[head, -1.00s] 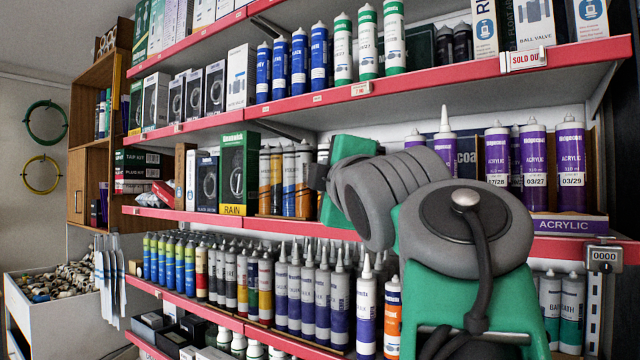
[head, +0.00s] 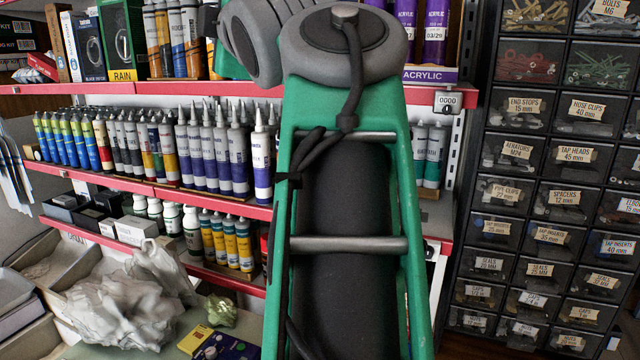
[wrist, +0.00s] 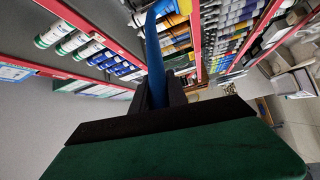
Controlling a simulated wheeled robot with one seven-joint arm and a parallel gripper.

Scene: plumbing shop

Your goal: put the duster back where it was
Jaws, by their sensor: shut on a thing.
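In the wrist view my gripper (wrist: 160,97) is shut on a slim blue thing, which I take to be the duster (wrist: 155,55). In the head view my own green and grey arm fills the middle and hides the gripper and the duster. I cannot tell whether the duster touches anything.
Red-edged shelves hold rows of cartridges (head: 225,150) and boxes (head: 122,40). A rack of labelled small drawers (head: 545,160) stands at the right. Below left are crumpled pale plastic (head: 125,300) and a yellow-green packet (head: 221,311). An ACRYLIC label (head: 430,74) marks one shelf.

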